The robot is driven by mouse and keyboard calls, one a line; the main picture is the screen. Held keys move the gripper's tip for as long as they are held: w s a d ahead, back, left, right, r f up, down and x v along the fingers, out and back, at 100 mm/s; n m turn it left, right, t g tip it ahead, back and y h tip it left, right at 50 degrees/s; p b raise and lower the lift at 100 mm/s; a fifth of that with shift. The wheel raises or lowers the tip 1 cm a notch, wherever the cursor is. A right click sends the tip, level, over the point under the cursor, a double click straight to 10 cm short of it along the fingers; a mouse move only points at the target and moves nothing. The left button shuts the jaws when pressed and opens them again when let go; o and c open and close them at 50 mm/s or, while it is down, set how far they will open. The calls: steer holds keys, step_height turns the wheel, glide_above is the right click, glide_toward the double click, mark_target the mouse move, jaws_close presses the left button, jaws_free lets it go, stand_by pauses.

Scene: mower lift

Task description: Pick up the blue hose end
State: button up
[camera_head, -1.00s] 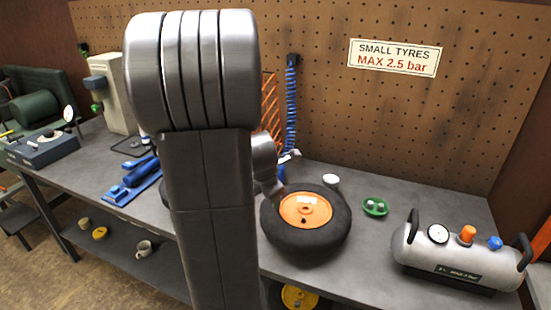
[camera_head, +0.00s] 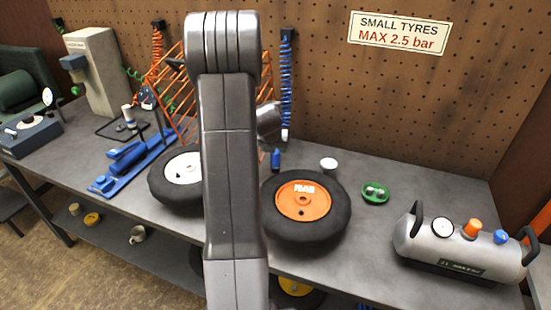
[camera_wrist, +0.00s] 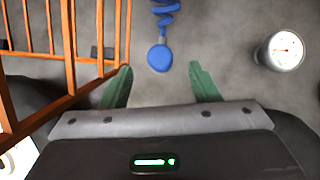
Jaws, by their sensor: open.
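The blue hose end (camera_wrist: 160,57) is a rounded blue piece at the tip of a coiled blue hose (camera_wrist: 165,14) in the wrist view. In the head view a blue piece that looks like it (camera_head: 276,159) is near the back of the bench, below the hanging blue coil (camera_head: 287,85). My gripper (camera_wrist: 160,84) is open, with its two green fingers spread and nothing between them. The hose end lies just beyond the fingertips in the wrist view, roughly centred between them. In the head view my arm hides the fingers.
An orange wire rack (camera_wrist: 70,40) stands close to the left finger. A white-faced gauge (camera_wrist: 284,50) is to the right. In the head view a tyre with an orange hub (camera_head: 303,232) sits in front, and a silver tank (camera_head: 462,250) is at right.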

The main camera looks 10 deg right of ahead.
mark_target(276, 154)
steer(key=shift+b+x, duration=0.35)
steer(key=shift+x, duration=3.65)
steer(key=c, duration=1.2)
steer(key=shift+r, duration=0.2)
